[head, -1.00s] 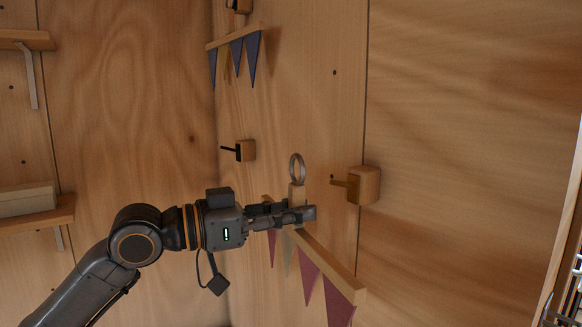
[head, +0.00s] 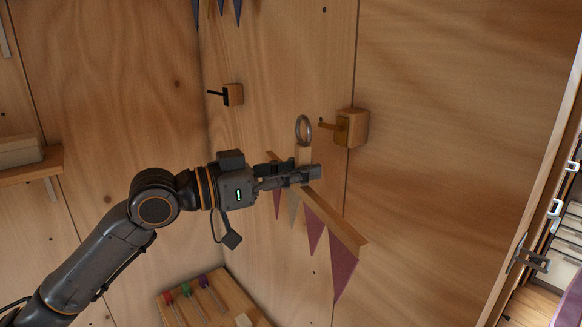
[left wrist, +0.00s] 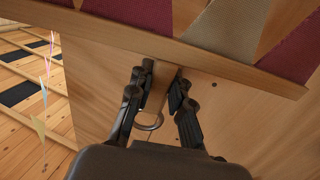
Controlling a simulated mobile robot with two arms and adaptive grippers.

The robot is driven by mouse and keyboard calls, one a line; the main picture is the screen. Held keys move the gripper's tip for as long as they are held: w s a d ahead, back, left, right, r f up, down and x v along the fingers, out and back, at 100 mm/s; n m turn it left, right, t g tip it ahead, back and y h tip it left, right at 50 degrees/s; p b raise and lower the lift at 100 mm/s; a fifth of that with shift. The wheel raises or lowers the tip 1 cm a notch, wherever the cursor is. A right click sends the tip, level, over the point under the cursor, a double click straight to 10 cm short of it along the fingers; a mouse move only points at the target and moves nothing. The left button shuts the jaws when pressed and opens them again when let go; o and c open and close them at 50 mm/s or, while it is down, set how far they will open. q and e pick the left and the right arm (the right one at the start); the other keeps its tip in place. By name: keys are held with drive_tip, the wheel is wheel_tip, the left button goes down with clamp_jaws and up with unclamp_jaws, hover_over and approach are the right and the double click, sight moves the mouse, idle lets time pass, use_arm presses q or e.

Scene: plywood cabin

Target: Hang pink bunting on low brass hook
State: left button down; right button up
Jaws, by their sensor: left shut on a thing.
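The pink bunting (head: 341,262) is a wooden bar with dark pink and tan triangular flags hanging below it; a wooden tab with a metal ring (head: 303,130) stands up from the bar. My left gripper (head: 305,174) is shut on the wooden tab, with the ring above its fingers. The left wrist view shows the fingers (left wrist: 160,92) on either side of the tab and the ring (left wrist: 150,122) near them. The low brass hook (head: 330,126) sticks out leftward from a wooden block on the wall. In the head view the ring appears just left of the hook tip, apart from it. My right gripper is out of view.
A black hook (head: 217,93) on a wooden block is on the wall to the left. Blue bunting (head: 237,10) hangs at the top. A wooden rack with coloured-handled tools (head: 205,300) stands below. A shelf (head: 30,170) is at far left.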

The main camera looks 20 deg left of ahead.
use_arm(q)
drive_tip(key=w+d+f+p, duration=0.1)
drive_tip(key=w+d, duration=0.3)
drive_tip(key=w, duration=0.2)
drive_tip(key=shift+f, duration=0.3)
idle(0.6)
idle(0.5)
drive_tip(key=c, duration=1.1)
unclamp_jaws()
drive_tip(key=shift+c, duration=0.2)
